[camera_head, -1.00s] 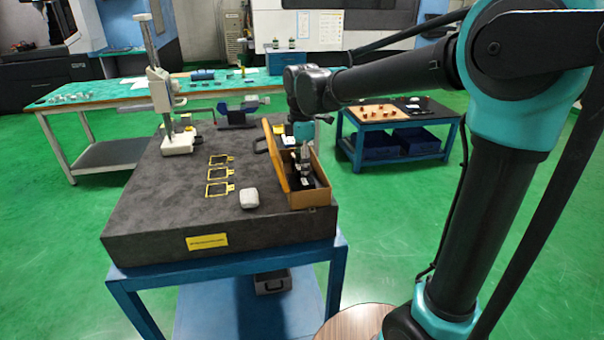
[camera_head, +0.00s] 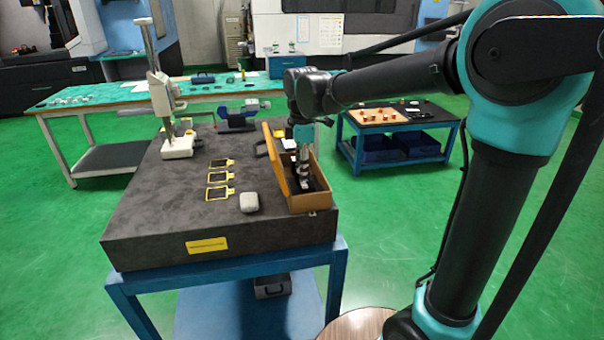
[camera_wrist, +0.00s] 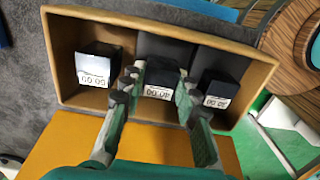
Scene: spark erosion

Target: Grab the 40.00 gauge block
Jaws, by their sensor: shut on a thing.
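The 40.00 gauge block (camera_wrist: 160,78) is the middle one of three dark blocks in an open wooden box (camera_head: 310,201). Its white label reads upside down in the wrist view. My gripper (camera_wrist: 157,92) has one finger on each side of this block and is shut on it. The block is still inside the box. In the head view my gripper (camera_head: 303,172) reaches down into the box, and its fingertips and the block are hard to make out there.
A block labelled 50.00 (camera_wrist: 97,66) sits left of the fingers, and another labelled block (camera_wrist: 217,90) sits close at right. The box stands at the right edge of a dark granite plate (camera_head: 150,232). A pale rounded object (camera_head: 249,202) and yellow frames (camera_head: 220,178) lie left of it.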

